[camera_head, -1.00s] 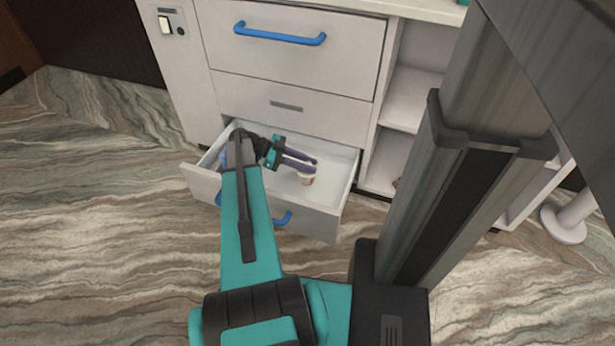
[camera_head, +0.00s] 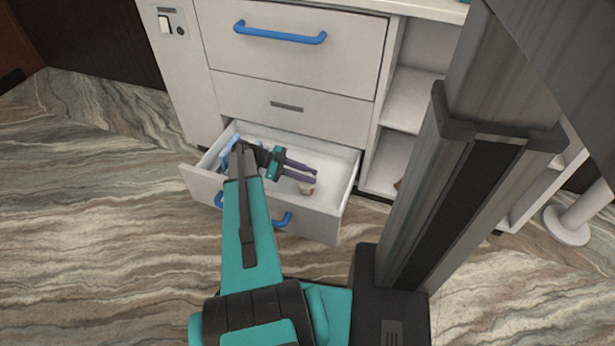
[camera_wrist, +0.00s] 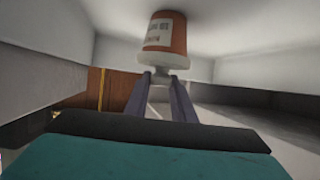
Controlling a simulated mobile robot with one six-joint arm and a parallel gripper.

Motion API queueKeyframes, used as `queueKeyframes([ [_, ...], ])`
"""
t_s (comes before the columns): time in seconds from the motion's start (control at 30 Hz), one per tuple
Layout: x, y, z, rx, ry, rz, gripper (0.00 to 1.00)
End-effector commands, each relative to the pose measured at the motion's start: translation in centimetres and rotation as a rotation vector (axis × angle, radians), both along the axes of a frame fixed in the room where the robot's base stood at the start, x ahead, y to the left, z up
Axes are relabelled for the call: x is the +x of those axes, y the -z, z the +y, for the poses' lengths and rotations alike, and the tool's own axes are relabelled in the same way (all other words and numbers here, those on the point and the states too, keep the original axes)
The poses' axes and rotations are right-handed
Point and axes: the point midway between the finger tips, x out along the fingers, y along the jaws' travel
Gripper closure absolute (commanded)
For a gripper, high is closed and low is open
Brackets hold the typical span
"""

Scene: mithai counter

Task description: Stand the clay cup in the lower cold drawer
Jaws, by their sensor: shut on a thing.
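The clay cup (camera_head: 307,189), orange-brown with a white top, is inside the open lower drawer (camera_head: 338,199), towards its right side. My gripper (camera_head: 314,175) reaches in from the left with its two dark fingers just above the cup. In the wrist view the cup (camera_wrist: 165,33) shows a pale label and appears upside down, with its white rim towards my fingers. The fingertips (camera_wrist: 161,78) are closed around a small grey knob-like part at the cup's white end. I cannot tell whether the cup's base touches the drawer floor.
A light-blue thing (camera_head: 229,146) lies at the drawer's left, partly hidden by my arm. Closed drawer fronts (camera_head: 292,107) are above, the top one with a blue handle (camera_head: 280,34). Open shelves (camera_head: 411,97) stand at the right. The drawer floor around the cup looks clear.

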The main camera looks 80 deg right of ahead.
Motion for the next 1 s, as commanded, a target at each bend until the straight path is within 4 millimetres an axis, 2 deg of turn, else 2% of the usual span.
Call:
queueKeyframes([
  [0.27,0.0,0.1,0.0,0.0,0.0,0.001,1.0],
  [0.3,0.0,0.1,0.0,0.0,0.0,0.0,0.72],
  [0.4,0.0,0.0,0.0,0.0,0.0,0.0,0.58],
  [0.8,0.0,-0.2,0.0,0.0,0.0,0.0,0.58],
  [1.0,1.5,-0.8,0.0,0.001,-0.001,0.0,0.58],
])
